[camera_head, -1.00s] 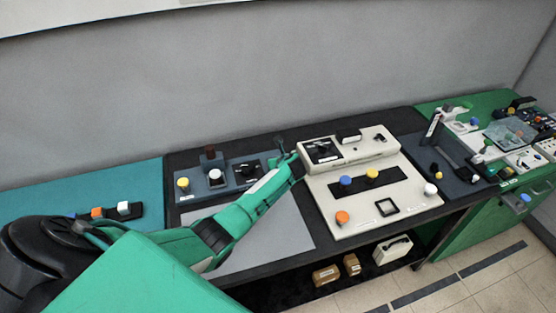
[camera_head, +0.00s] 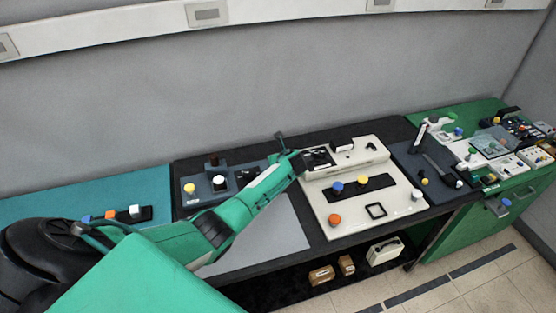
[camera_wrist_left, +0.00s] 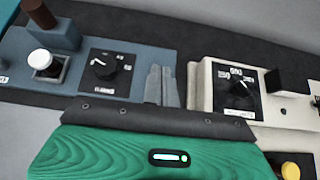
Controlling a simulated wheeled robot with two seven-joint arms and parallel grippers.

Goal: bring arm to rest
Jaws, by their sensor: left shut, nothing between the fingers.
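My left arm (camera_head: 215,225) comes in from the left in the head view and reaches over the bench. My left gripper (camera_head: 279,139) is at its end, near the gap between the blue-grey panel (camera_head: 200,205) and the cream panel (camera_head: 400,209). In the wrist view the two grey fingers of the left gripper (camera_wrist_left: 161,84) are together and empty, between a black dial plate (camera_wrist_left: 104,72) on the blue-grey panel and another dial plate (camera_wrist_left: 237,90) on the cream panel. I cannot tell how high the fingertips are above the bench. My right gripper is not in view.
The cream panel carries orange (camera_head: 335,220), blue and yellow knobs. Dark and green stations with small parts stand to the right. A grey sheet (camera_head: 275,235) lies in front of the blue-grey panel. Boxes (camera_head: 321,275) and a white case (camera_head: 385,251) are below the bench.

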